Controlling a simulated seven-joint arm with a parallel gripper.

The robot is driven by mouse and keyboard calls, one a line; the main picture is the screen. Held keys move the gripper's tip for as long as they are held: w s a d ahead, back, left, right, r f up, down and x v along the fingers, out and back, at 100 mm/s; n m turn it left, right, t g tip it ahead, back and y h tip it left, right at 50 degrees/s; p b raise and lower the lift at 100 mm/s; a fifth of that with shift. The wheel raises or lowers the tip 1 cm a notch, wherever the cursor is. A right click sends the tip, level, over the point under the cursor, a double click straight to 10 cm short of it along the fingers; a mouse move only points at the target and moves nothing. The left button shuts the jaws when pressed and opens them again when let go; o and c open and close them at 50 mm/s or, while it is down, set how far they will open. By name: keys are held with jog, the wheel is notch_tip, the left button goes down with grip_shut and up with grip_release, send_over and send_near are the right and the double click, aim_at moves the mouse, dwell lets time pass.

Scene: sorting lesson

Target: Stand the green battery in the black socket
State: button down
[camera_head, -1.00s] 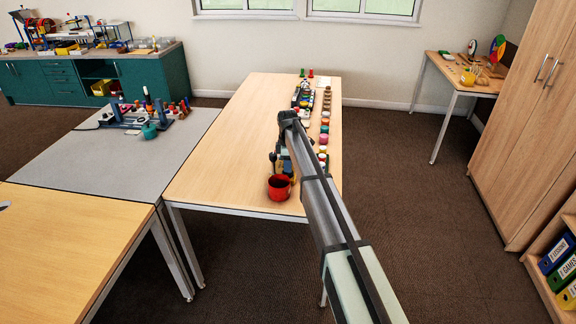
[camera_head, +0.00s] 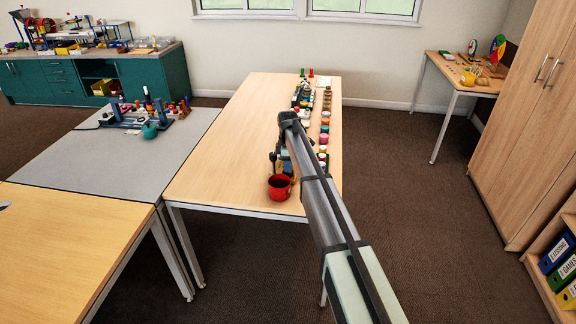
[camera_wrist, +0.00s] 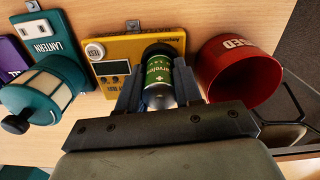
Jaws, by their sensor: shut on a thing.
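In the wrist view the green battery (camera_wrist: 159,73), with a pale printed label and a silver near end, is between the two fingers of my gripper (camera_wrist: 160,82), which is shut on it. Its far end meets a dark round part, apparently the black socket (camera_wrist: 157,48), on a yellow tester (camera_wrist: 118,50) with a white TEST button and a small dark display. The battery hides most of this part, so I cannot tell whether it is seated in it or just above. In the head view my arm covers the battery and socket.
A red cup-like bin (camera_wrist: 238,72) stands close to the right of my gripper; it also shows in the head view (camera_head: 280,188). A teal lantern (camera_wrist: 45,90) is on the left. Several small items line the table's right side; the table's left half (camera_head: 225,150) is clear.

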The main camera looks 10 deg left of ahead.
jog(key=shift+f, duration=0.3)
jog(key=c, duration=1)
grip_release()
jog(key=shift+c, duration=0.2)
jog(key=shift+r, duration=5.5)
notch_tip(320, 180, up, 6)
